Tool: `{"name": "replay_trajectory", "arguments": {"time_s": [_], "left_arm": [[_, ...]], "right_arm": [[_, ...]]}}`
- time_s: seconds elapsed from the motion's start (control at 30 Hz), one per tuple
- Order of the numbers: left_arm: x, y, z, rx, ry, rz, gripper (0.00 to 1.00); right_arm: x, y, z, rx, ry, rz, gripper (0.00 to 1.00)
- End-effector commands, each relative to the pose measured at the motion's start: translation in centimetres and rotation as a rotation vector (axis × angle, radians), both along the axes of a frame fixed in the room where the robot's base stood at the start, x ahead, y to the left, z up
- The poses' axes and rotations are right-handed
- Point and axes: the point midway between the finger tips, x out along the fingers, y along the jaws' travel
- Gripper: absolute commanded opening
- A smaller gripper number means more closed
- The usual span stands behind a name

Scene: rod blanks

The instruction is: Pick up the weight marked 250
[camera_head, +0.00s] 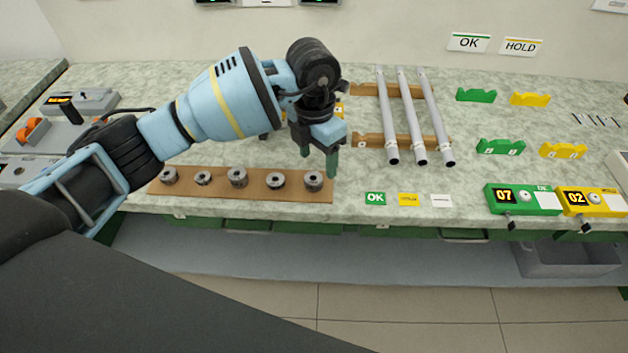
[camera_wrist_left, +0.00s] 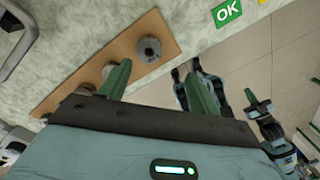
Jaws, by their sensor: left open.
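Several grey metal weights stand in a row on a brown board near the front edge of the bench. The rightmost weight (camera_head: 314,181) also shows in the left wrist view (camera_wrist_left: 148,49). Left of it stand another weight (camera_head: 275,180), a middle one (camera_head: 238,177), and two more (camera_head: 203,178) (camera_head: 169,175). No marking can be read, so I cannot tell which is 250. My left gripper (camera_head: 319,160) is open and empty, pointing down just above the right end of the board.
Three pale rods (camera_head: 405,115) lie on wooden rests (camera_head: 376,140) to the right of my gripper. An OK label (camera_head: 375,198) lies right of the board (camera_head: 247,195). Green (camera_head: 522,199) and yellow (camera_head: 592,202) display units stand at the right front edge.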

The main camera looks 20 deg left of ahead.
Motion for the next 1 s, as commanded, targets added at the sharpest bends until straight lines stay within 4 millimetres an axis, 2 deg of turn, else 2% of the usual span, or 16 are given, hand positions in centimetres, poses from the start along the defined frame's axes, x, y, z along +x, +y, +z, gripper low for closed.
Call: {"name": "replay_trajectory", "arguments": {"time_s": [0.1, 0.27, 0.53, 0.83, 1.0], "left_arm": [[0.7, 1.2, 0.7, 0.055, -0.021, 0.016, 0.62], [0.8, 1.4, 0.7, 0.062, -0.023, 0.018, 0.62], [0.7, 1.3, -1.6, 0.058, -0.021, 0.016, 0.62], [0.7, 1.2, -2.6, 0.058, -0.021, 0.016, 0.62], [0.6, 1.1, -4.8, 0.058, -0.019, 0.017, 0.62]], "right_arm": [[-0.1, 0.0, -0.1, 0.0, 0.002, 0.001, 0.0], [-0.1, 0.0, -0.1, 0.0, 0.002, 0.001, 0.0], [-0.2, 0.0, -0.1, 0.001, 0.004, 0.0, 0.0], [-0.3, 0.0, 0.0, 0.001, 0.005, 0.0, 0.0], [-0.1, 0.0, 0.2, 0.001, 0.0, 0.001, 0.0]]}}
